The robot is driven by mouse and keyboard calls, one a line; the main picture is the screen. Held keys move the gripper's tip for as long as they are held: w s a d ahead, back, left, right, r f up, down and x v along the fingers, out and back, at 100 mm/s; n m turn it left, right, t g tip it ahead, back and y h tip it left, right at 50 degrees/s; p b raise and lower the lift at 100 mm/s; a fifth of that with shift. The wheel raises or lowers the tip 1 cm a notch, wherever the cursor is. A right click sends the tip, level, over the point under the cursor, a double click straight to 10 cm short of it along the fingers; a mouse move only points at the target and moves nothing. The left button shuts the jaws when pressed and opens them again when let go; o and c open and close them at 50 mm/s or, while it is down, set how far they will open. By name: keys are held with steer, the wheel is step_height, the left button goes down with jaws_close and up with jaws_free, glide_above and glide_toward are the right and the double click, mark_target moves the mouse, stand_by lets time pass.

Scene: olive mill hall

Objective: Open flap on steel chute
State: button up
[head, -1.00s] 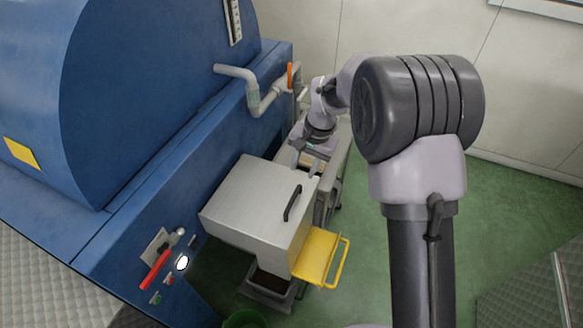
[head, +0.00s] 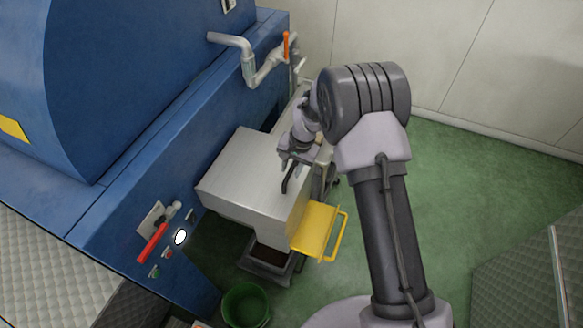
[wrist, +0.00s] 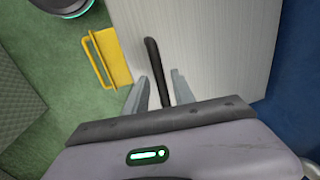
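The steel chute (head: 240,180) is a boxy, brushed-metal body beside the blue machine. A black bar handle (head: 288,181) sits on its top near the right edge; it also shows in the wrist view (wrist: 153,62). My gripper (head: 296,168) is over the far end of this handle. In the wrist view its two grey fingers (wrist: 158,88) are apart, one on each side of the handle's line, without visible contact. I cannot tell how far the fingertips are above the steel. A yellow plate with a bar (head: 318,230) sticks out at the chute's right side.
The blue machine (head: 130,130) stands along the left, with a red lever (head: 152,243) and lit button low on its front. A pipe with an orange handle (head: 286,45) is behind. A green bucket (head: 246,303) stands in front. Green floor (head: 440,190) is free at right.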

jaws_close()
stand_by(1.2)
